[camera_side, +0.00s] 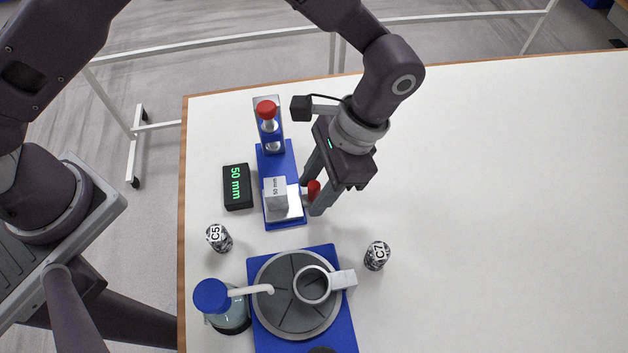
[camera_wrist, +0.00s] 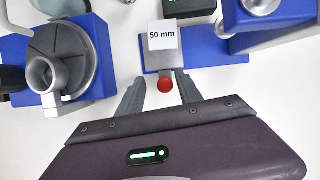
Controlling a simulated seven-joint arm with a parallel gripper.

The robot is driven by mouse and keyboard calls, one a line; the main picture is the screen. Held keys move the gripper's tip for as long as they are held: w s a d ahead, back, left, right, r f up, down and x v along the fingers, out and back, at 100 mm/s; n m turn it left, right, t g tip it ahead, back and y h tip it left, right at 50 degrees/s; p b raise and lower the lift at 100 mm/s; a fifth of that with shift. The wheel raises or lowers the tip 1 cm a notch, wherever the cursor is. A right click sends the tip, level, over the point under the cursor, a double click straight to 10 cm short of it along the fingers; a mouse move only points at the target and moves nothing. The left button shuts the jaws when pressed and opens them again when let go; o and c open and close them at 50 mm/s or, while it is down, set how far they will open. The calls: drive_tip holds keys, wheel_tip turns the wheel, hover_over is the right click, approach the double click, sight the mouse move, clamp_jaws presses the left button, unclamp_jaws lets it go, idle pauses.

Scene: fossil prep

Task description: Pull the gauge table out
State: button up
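The gauge table (camera_side: 292,209) is a small silver slide on a blue base (camera_side: 285,223), with a red knob (camera_side: 314,187) on its right side. A grey block marked 50 mm (camera_side: 275,194) sits on it; the block (camera_wrist: 163,38) and the red knob (camera_wrist: 165,86) also show in the wrist view. My gripper (camera_side: 312,197) is at the knob, pointing down. In the wrist view my gripper (camera_wrist: 162,87) is open, with one finger on each side of the knob and a visible gap to each. Part of the knob is hidden by a finger in the side view.
A red-topped post (camera_side: 267,110) stands at the base's far end. A black display (camera_side: 237,187) reads 50 mm. Cylinders C5 (camera_side: 219,238) and C7 (camera_side: 377,255), a blue-capped bottle (camera_side: 212,296) and a round grey plate (camera_side: 272,315) are nearer. The white table's right side is clear.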

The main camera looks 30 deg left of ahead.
drive_tip(key=v, duration=0.7)
drive_tip(key=shift+w, duration=0.1)
drive_tip(key=a+r+n+t, duration=0.1)
drive_tip(key=a+r, duration=0.3)
drive_tip(key=r, duration=0.1)
drive_tip(key=a+r+n+t+h, duration=0.1)
drive_tip(key=a+r, duration=0.2)
drive_tip(key=r, duration=0.1)
drive_tip(key=a+r+n+h, duration=0.1)
drive_tip(key=a+r, duration=0.3)
drive_tip(key=r, duration=0.1)
drive_tip(key=shift+a+r+t, duration=0.3)
drive_tip(key=shift+a+t, duration=0.1)
drive_tip(key=s+a+r+n+t, duration=0.2)
drive_tip(key=s+a+n+t, duration=0.3)
drive_tip(key=s+a, duration=0.8)
drive_tip(key=shift+s+a+r+t+h, duration=0.2)
drive_tip(key=shift+s+r+t+h, duration=0.2)
drive_tip(key=shift+s+t, duration=0.2)
